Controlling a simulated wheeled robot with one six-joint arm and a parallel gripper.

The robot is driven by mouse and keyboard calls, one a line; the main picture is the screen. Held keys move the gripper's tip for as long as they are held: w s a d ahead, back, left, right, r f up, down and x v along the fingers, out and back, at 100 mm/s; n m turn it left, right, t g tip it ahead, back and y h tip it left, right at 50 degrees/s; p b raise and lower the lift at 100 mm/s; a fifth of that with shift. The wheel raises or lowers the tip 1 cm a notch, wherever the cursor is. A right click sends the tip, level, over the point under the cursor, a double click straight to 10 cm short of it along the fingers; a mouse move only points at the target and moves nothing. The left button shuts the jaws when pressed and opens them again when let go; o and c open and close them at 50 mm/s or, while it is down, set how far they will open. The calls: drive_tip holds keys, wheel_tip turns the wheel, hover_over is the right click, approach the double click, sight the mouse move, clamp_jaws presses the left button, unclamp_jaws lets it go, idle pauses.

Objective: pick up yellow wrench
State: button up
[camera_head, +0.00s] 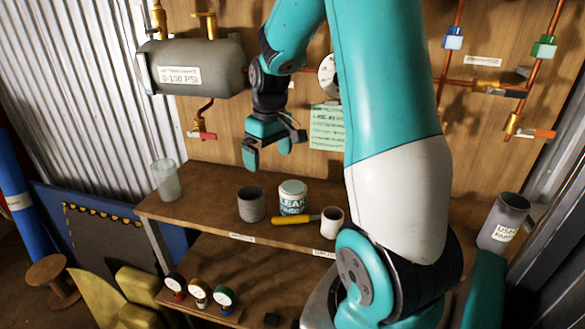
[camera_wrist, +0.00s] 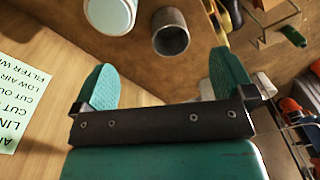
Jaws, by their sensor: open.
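A yellow tool (camera_head: 297,218) lies on the wooden shelf (camera_head: 200,205) in the head view, in front of the labelled white can (camera_head: 292,197) and left of a small pale cup (camera_head: 332,222). It looks like the yellow wrench, but its shape is too small to tell for sure. My gripper (camera_head: 268,150) is open and empty, above and behind the shelf items, near the wooden back panel. In the wrist view, its teal fingers (camera_wrist: 166,78) are spread apart with nothing between them. A yellow piece shows at the top right there, partly cut off.
A dark grey cup (camera_head: 251,204) stands left of the can, and a translucent cup (camera_head: 166,180) stands at the shelf's left end. A grey tank (camera_head: 197,67) and copper pipes are on the wall. Several gauges (camera_head: 199,294) stand on the lower shelf. My arm hides the shelf's right middle.

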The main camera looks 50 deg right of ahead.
drive_tip(key=m+p, duration=0.1)
drive_tip(key=p, duration=0.1)
hover_over(293, 187)
wheel_tip(293, 187, down, 10)
drive_tip(key=shift+w+a+f+p, duration=0.1)
drive_tip(key=shift+a+p, duration=0.05)
drive_tip(key=shift+p, duration=0.7)
drive_tip(key=shift+f+p, duration=1)
drive_tip(key=shift+f, duration=2.05)
drive_tip(key=c, duration=1)
drive_tip(key=shift+c, duration=0.5)
drive_tip(key=shift+r, duration=0.2)
